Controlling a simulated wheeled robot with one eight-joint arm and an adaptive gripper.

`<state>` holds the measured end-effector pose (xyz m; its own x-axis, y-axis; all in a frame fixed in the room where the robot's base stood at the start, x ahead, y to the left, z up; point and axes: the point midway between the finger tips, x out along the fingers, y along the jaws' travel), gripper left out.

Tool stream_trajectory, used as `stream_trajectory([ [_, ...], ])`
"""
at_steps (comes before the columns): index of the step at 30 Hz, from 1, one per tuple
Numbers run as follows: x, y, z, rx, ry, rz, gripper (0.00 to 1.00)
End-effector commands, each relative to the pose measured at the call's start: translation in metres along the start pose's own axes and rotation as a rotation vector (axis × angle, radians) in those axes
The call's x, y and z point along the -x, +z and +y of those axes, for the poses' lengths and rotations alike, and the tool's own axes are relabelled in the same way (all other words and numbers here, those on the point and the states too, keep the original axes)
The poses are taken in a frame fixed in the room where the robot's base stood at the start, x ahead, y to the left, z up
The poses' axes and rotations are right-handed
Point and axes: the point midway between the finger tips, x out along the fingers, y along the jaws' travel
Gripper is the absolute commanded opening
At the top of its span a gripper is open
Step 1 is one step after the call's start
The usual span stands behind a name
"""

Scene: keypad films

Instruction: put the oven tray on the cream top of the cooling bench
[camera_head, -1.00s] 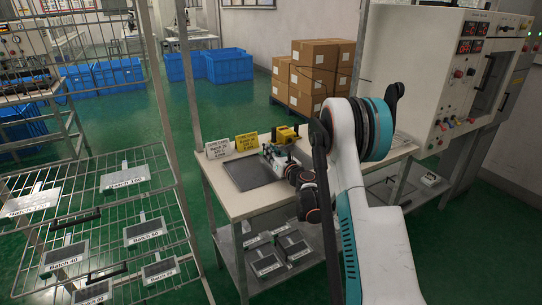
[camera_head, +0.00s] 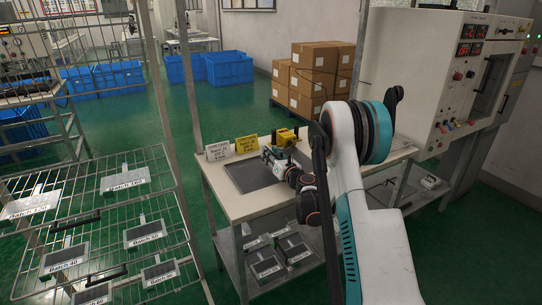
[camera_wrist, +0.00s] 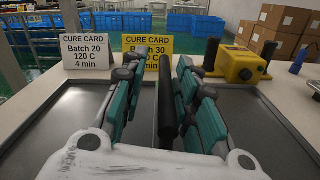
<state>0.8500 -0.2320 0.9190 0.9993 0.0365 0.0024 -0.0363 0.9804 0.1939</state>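The oven tray (camera_head: 245,181), a dark flat plate with a pale rim, lies on the cream top (camera_head: 236,206) of the bench in the head view. The tray also fills much of the wrist view (camera_wrist: 75,110) on both sides of my gripper. My gripper (camera_head: 268,157) is low over the tray. In the wrist view, its teal fingers (camera_wrist: 166,65) stand either side of a black bar-shaped handle (camera_wrist: 166,125), with narrow gaps to it. The gripper looks open.
A white card (camera_head: 219,151), a yellow card (camera_head: 246,144) and a yellow box (camera_head: 286,136) stand behind the tray. A wire rack (camera_head: 112,212) with several labelled plates is at left. A panelled oven (camera_head: 450,75) stands at right. Cartons (camera_head: 315,80) are behind.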

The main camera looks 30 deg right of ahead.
Motion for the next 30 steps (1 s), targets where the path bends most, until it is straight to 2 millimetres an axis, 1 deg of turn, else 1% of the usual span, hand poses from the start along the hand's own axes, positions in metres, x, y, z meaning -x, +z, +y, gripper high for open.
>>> stream_trajectory([
  [2,0.000,0.003,0.001,0.000,0.000,0.000,0.28],
  [5,0.010,0.003,0.000,0.000,-0.001,0.000,0.28],
  [8,0.027,0.005,0.000,0.000,-0.001,0.000,0.28],
  [15,0.077,0.005,0.000,0.000,-0.002,0.000,0.28],
  [18,0.095,0.004,0.000,0.000,-0.002,0.000,0.28],
  [21,0.108,0.002,0.000,0.000,-0.001,0.000,0.28],
  [25,0.117,0.002,0.000,0.000,0.000,0.000,0.28],
  [30,0.120,0.002,0.001,0.000,0.000,0.000,0.28],
])
